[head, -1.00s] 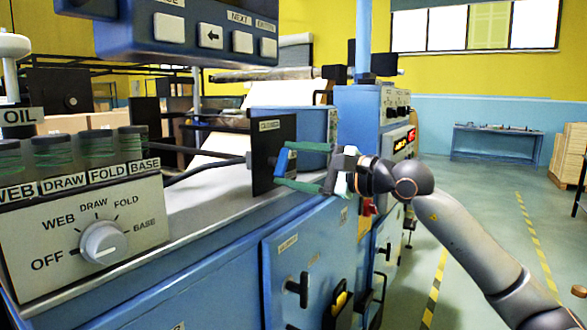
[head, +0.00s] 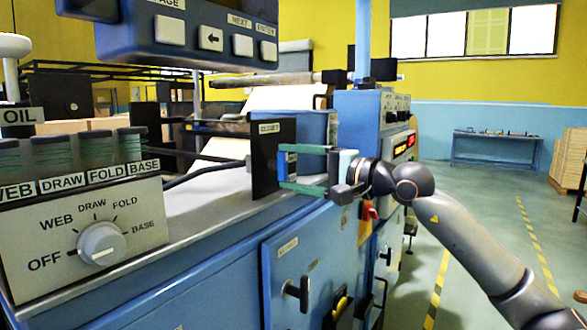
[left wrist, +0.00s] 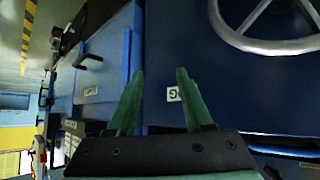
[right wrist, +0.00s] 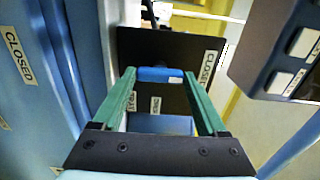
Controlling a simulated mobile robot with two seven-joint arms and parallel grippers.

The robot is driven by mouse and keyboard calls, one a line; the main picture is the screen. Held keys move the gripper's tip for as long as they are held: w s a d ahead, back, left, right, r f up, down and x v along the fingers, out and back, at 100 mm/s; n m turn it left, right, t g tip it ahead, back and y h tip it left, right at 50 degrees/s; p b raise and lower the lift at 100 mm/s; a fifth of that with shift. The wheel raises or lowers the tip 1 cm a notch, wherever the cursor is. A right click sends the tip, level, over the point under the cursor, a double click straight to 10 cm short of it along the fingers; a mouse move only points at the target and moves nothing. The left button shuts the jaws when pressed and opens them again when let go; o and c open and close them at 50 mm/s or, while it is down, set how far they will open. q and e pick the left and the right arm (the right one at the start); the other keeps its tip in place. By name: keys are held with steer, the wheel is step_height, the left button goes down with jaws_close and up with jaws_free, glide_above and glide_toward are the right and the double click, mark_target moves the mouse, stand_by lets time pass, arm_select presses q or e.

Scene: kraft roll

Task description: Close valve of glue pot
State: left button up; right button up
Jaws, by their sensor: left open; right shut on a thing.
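A blue valve handle (head: 283,161) stands in front of a black plate (head: 264,172) beside a blue box, likely the glue pot (head: 313,128). In the head view the handle looks about upright. My right gripper (head: 286,169) has its green fingers on either side of the handle and is shut on it. In the right wrist view the blue handle (right wrist: 160,75) lies crosswise between the fingertips, and a CLOSED label (right wrist: 208,67) shows on the plate to its right. My left gripper (left wrist: 158,76) is open and empty in the left wrist view.
A dial panel (head: 90,235) is at the left, and a button panel (head: 190,35) overhangs the top. Cabinet doors (head: 310,260) with black handles are below the plate. A handwheel (left wrist: 260,30) shows in the left wrist view. The floor at the right is open.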

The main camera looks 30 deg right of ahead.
stand_by(0.3)
steer(key=o, duration=1.3)
arm_select(q)
steer(key=shift+f, duration=0.1)
arm_select(e)
steer(key=shift+s+d+f, duration=0.1)
steer(key=shift+s, duration=0.1)
arm_select(q)
step_height(320, 180, down, 7)
steer(key=b, duration=1)
steer(key=shift+d, duration=0.3)
arm_select(e)
steer(key=v, duration=1.2)
